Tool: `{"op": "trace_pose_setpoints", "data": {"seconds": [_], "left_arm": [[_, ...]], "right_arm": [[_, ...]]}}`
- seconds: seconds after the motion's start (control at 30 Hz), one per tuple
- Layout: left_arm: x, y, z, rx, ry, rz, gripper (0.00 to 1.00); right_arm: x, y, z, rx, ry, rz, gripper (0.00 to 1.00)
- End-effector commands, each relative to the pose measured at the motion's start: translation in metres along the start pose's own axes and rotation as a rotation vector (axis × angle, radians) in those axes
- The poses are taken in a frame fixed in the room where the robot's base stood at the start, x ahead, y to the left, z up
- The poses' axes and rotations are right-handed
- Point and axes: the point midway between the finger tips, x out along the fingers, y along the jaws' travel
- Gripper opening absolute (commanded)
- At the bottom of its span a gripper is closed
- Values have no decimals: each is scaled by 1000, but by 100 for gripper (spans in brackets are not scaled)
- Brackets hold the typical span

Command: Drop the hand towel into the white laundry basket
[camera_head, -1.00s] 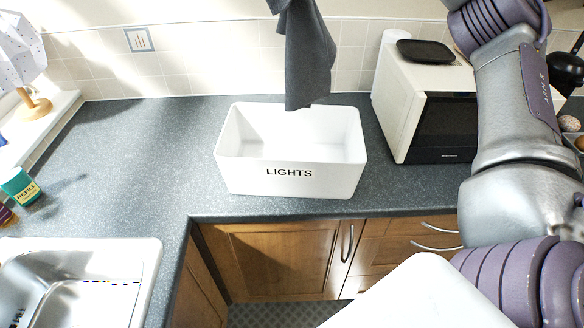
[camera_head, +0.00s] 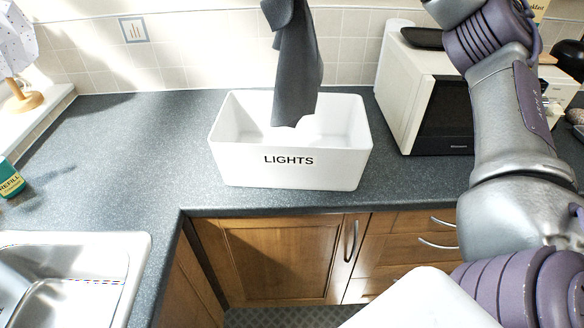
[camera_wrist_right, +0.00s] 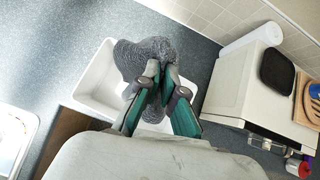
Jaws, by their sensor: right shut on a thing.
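The dark grey hand towel (camera_head: 297,70) hangs down in the head view, its lower end in front of the basket's opening. The white laundry basket (camera_head: 240,165), marked LIGHTS, stands on the counter. In the right wrist view my right gripper (camera_wrist_right: 160,72) is shut on the bunched towel (camera_wrist_right: 135,58), above the basket (camera_wrist_right: 92,90). The towel and gripper hide part of the basket's inside there. My right gripper itself is above the head view's top edge. My left gripper is in neither view.
A white microwave (camera_head: 400,95) stands right of the basket with a black dish (camera_head: 424,38) on top. A metal sink (camera_head: 125,255) is at the front left. A green refill bottle (camera_head: 10,180) is at the left edge. The counter left of the basket is clear.

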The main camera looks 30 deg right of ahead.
Motion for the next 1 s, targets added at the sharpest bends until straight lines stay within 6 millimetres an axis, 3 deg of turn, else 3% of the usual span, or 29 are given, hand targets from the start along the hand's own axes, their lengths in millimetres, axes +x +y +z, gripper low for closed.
{"op": "trace_pose_setpoints", "data": {"seconds": [0.03, 1.0], "left_arm": [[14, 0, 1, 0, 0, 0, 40], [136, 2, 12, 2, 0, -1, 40]], "right_arm": [[12, 0, -10, 0, 1, 0, 0], [119, 6, -108, 0, 1, 0, 0]]}}
